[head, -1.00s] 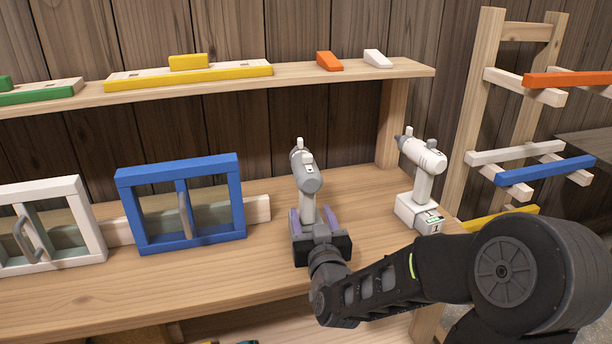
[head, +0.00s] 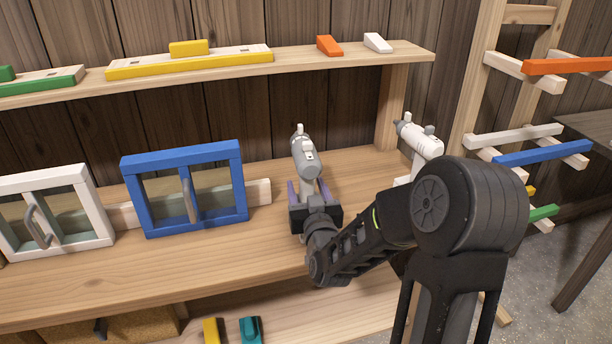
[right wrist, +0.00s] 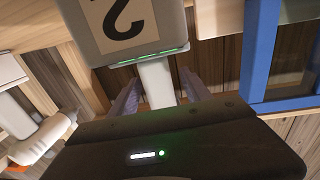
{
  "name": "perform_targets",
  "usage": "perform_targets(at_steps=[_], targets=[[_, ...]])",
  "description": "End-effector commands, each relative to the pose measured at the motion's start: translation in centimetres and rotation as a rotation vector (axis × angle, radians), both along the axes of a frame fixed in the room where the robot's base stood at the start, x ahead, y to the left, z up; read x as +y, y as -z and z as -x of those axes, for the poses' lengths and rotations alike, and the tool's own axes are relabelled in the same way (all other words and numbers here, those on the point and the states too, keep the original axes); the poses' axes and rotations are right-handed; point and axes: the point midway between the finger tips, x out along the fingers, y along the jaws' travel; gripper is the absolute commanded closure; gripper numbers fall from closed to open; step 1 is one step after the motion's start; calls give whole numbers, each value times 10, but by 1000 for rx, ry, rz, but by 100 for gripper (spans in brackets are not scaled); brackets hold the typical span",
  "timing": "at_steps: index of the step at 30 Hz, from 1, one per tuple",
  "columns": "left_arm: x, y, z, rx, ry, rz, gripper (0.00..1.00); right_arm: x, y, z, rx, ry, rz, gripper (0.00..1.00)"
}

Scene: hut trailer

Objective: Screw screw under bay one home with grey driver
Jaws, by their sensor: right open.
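The grey driver (head: 305,160) stands upright on the wooden bench beside the blue-framed window. My right gripper (head: 307,190) is at its handle, with one purple-grey finger on each side of it. In the right wrist view the two fingers (right wrist: 155,98) flank the pale handle (right wrist: 157,82), and the driver's grey base marked "2" (right wrist: 130,25) fills the top. The fingers look open around the handle. A white driver (head: 420,140) stands further right, partly hidden by my arm. I cannot make out the screw or a bay label. My left gripper is out of view.
A blue-framed window (head: 185,232) and a white-framed window (head: 85,242) stand on the bench to the left. A shelf (head: 300,73) with coloured blocks runs above. A rack with coloured bars (head: 545,153) is at right. The front bench top is clear.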

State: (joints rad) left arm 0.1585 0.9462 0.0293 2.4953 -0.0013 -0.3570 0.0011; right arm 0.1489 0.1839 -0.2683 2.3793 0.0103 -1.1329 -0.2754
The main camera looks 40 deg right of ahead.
Motion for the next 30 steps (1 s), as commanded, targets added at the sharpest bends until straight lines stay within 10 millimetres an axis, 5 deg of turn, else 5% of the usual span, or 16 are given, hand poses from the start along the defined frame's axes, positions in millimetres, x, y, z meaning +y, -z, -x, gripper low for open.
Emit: perform_targets(at_steps=[20, 30], targets=[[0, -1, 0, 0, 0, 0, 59, -3, 1, -6, 1, 0, 0, 44], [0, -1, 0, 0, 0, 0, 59, -3, 1, -6, 1, 0, 0, 71]])
